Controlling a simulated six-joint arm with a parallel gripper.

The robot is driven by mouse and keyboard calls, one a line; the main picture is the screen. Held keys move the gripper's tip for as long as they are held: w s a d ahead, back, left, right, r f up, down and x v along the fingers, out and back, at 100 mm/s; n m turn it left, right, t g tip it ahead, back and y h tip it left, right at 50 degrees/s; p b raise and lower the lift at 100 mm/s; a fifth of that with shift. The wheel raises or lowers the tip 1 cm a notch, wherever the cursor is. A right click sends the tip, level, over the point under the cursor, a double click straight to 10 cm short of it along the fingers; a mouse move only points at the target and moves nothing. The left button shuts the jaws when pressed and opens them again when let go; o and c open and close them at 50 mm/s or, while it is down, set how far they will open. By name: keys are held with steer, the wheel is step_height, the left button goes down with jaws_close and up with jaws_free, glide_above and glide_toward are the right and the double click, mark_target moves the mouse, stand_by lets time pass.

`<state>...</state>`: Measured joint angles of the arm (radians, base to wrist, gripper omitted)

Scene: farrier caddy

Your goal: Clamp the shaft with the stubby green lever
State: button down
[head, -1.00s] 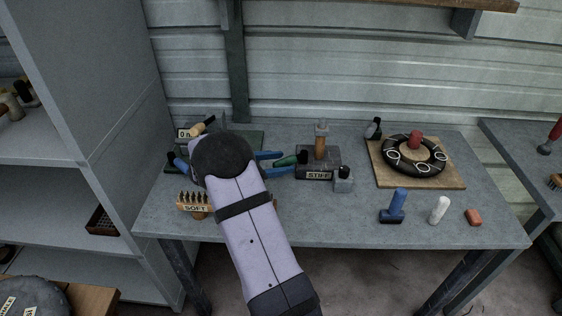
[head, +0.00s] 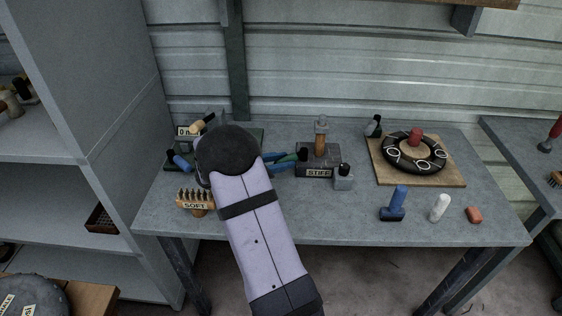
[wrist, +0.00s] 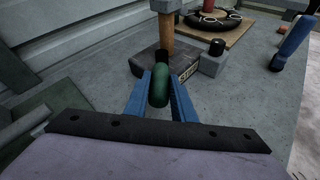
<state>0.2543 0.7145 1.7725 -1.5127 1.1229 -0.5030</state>
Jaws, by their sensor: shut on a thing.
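The stubby green lever (wrist: 158,90) lies between the blue fingers of my gripper (wrist: 159,84) in the wrist view, and the gripper is shut on it. In the head view part of the green lever (head: 287,158) shows between the blue fingers (head: 283,162), left of the dark block labelled STIFF (head: 318,173). An upright wooden shaft (head: 320,145) with a grey head stands at that block, and its lower part also shows in the wrist view (wrist: 166,30). The lever's root at the block is hidden in the wrist view.
A grey block with a black knob (head: 344,178) stands close right of the STIFF block. A wooden board (head: 452,172) with a black ring is at the right. The front middle of the bench (head: 310,220) is clear.

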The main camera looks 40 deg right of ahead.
steer(key=shift+s+n+t, duration=0.25)
steer(key=shift+n+t, duration=0.05)
steer(key=shift+t, duration=0.2)
steer(key=shift+r, duration=0.1)
steer(key=c, duration=1.5)
jaws_free()
steer(key=shift+b+v, duration=0.5)
steer(key=shift+v, duration=3.15)
steer(key=shift+c, duration=0.3)
